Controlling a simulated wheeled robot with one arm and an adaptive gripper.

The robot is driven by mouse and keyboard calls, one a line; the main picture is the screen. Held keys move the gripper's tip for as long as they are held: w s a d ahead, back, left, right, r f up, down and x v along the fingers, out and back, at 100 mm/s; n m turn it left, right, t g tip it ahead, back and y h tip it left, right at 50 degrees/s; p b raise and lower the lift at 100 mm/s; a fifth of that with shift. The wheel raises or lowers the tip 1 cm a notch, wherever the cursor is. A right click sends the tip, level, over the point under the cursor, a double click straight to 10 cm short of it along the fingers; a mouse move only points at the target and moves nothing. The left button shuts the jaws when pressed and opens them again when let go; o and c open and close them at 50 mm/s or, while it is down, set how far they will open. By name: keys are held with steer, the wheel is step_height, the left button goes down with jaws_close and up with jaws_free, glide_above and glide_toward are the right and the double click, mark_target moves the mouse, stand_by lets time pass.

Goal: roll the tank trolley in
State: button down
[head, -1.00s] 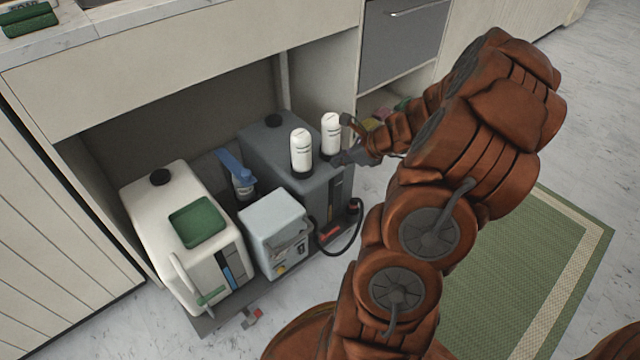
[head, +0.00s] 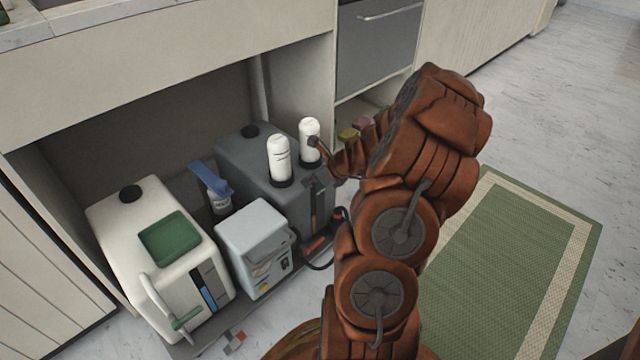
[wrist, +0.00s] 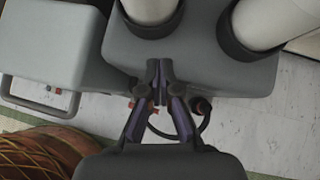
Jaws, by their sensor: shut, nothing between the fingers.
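The tank trolley's low dark base (head: 208,338) stands at the open cabinet bay, its front end near the opening. It carries a white tank (head: 122,240) with a green tray on top, a grey tank (head: 232,150), and a smaller light-grey unit (head: 250,238) between them. Two white bottles (head: 279,158) stand in dark rings on the grey tank. My gripper (head: 316,182) is shut and empty at the grey tank's front edge. In the wrist view its fingertips (wrist: 160,72) overlap that edge; contact is unclear. My arm hides part of the trolley's right side.
The bay's right wall (head: 300,85) rises beside the grey tank. A drawer (head: 378,50) and a shelf with small coloured items are to its right. A dark hose (head: 322,262) loops before the grey tank. A green mat (head: 490,270) lies on the floor right of my arm.

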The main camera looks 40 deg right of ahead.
mark_target(293, 179)
steer(key=shift+w+a+r+b, duration=0.1)
steer(key=shift+w+a+b, duration=0.15)
steer(key=shift+w, duration=0.5)
steer(key=shift+w+a+b, duration=0.1)
steer(key=shift+w+b, duration=0.1)
steer(key=shift+w, duration=0.5)
steer(key=shift+w+r, duration=0.1)
